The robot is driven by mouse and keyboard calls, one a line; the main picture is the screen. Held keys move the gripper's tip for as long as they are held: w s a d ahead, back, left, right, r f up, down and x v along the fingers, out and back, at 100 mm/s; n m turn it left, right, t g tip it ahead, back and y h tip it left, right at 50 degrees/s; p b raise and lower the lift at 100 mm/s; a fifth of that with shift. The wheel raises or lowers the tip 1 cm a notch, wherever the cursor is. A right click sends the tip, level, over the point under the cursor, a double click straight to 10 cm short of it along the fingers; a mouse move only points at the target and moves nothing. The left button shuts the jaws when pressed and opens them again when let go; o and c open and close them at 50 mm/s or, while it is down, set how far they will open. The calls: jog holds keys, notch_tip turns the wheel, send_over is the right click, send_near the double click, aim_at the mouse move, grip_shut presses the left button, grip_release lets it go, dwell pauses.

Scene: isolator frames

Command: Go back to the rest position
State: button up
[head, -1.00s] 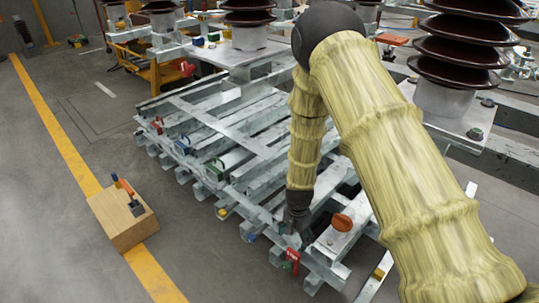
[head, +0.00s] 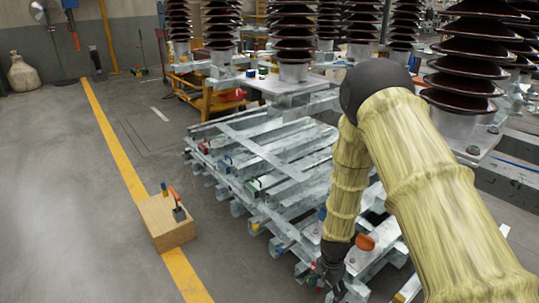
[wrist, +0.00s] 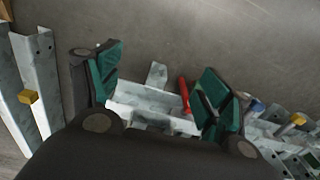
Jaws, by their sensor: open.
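My gripper (head: 328,277) hangs at the lower end of my yellow-sleeved arm, over the near end of the stacked grey steel frames (head: 262,140). In the wrist view its two green-padded fingers (wrist: 155,95) are spread wide apart. Nothing is held between them. A grey steel beam end (wrist: 150,100) and a red item (wrist: 184,93) show below and between the fingers. Whether the fingers touch the steel cannot be told.
A wooden box (head: 167,222) with tools on top stands on the yellow floor line at left. An orange knob (head: 365,242) sits close right of my gripper. Tall brown insulators (head: 292,30) stand behind.

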jog(key=s+d+f+n, duration=0.2)
jog(key=s+f+n, duration=0.15)
jog(key=s, duration=0.65)
jog(key=s+d+f+n, duration=0.2)
jog(key=s+f, duration=0.3)
jog(key=s, duration=0.4)
jog(key=s+r+n, duration=0.2)
jog(key=s+n, duration=0.2)
jog(key=s, duration=1.2)
notch_tip(320, 180, up, 33)
jog(key=p, duration=3.3)
jog(key=shift+a+f, duration=0.15)
jog(key=shift+f, duration=0.05)
